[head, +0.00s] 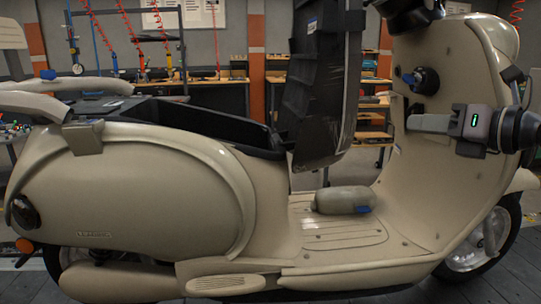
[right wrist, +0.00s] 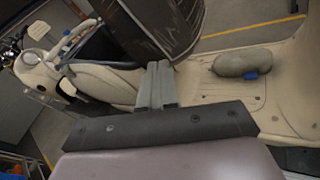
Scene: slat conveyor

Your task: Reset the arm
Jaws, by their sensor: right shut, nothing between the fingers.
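My right gripper (head: 412,123) comes in from the right in the head view, in front of the front shield of a cream scooter (head: 130,185). Its grey fingers point left and are together, with nothing between them. In the right wrist view the fingers of this gripper (right wrist: 158,66) show side by side, shut and empty, above the scooter's floorboard. I cannot tell whether the gripper touches the shield. My left gripper is not in view.
A beige rounded part with a blue tab (head: 340,200) lies on the scooter's footboard. The scooter's seat bay (head: 190,122) is open. Workbenches with red coiled hoses (head: 215,75) stand behind.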

